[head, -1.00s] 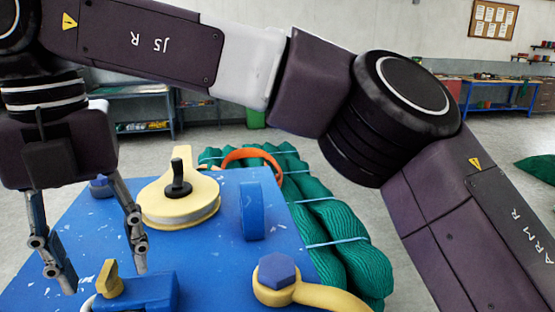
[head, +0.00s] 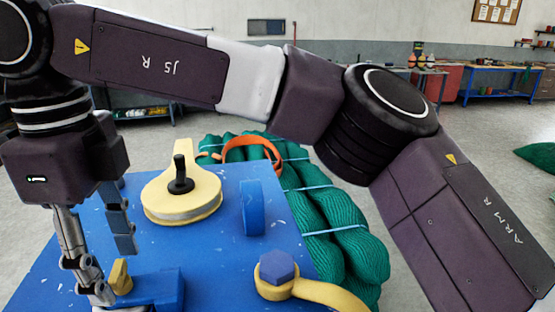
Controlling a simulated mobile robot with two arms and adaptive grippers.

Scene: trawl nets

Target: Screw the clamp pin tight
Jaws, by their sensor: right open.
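The clamp pin (head: 121,277) has a small yellow wing-shaped head. It stands at the left end of a blue block (head: 160,286) on the blue bench top, at the lower left of the head view. My right gripper (head: 114,274) points down over it, open. One finger reaches down in front and to the left of the pin head. The other finger is farther back, its tip just above and behind the head. I cannot tell whether either finger touches the pin. The pin's shank is hidden. My left gripper is not in view.
On the blue bench top (head: 225,285) are a yellow reel with a black knob (head: 182,200), an upright blue ring (head: 252,208) and a yellow arm with a blue hex bolt (head: 278,268). Bundled green netting (head: 345,250) with an orange strap (head: 252,142) lies beyond the right edge.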

